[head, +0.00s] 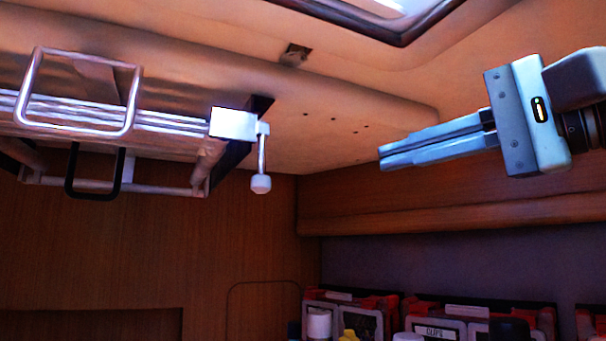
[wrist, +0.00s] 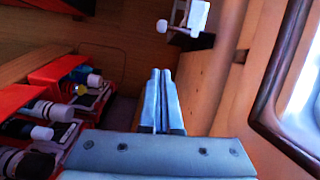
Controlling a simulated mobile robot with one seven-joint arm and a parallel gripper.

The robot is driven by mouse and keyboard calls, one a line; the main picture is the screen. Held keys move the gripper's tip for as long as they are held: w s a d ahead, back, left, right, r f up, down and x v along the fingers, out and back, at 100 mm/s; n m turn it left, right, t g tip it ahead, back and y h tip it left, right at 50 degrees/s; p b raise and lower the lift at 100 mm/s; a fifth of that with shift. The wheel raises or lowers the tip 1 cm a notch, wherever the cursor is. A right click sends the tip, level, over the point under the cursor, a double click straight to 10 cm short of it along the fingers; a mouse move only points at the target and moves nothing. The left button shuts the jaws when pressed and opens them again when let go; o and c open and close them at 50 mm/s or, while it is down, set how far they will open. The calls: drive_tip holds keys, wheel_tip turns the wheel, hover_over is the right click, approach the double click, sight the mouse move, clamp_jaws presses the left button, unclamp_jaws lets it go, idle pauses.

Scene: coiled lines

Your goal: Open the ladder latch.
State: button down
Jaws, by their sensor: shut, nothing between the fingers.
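The ladder (head: 70,112) is a metal frame held up under the ceiling at the left of the head view. The latch (head: 234,124) is a pale block at the ladder's right end, with a thin lever hanging down to a white knob (head: 261,184). In the wrist view the latch (wrist: 198,16) shows at the top, with its knob (wrist: 162,26) to the left. My gripper (head: 381,158) is shut and empty, pointing left, to the right of the latch and clearly apart from it. Its closed fingers also show in the wrist view (wrist: 160,72).
Red-edged bins (head: 440,318) with bottles and boxes stand low on the right; they also show at left in the wrist view (wrist: 60,85). The ceiling panel (head: 340,120) and a framed hatch (head: 400,35) are above. The space between gripper and latch looks clear.

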drive_tip(key=s+a+p+x, duration=0.1)
drive_tip(key=a+p+x, duration=0.1)
drive_tip(key=p+x, duration=0.5)
drive_tip(key=shift+p+x, duration=0.3)
drive_tip(key=shift+x, duration=2.45)
drive_tip(key=shift+s+a+f, duration=0.1)
drive_tip(key=shift+f, duration=0.05)
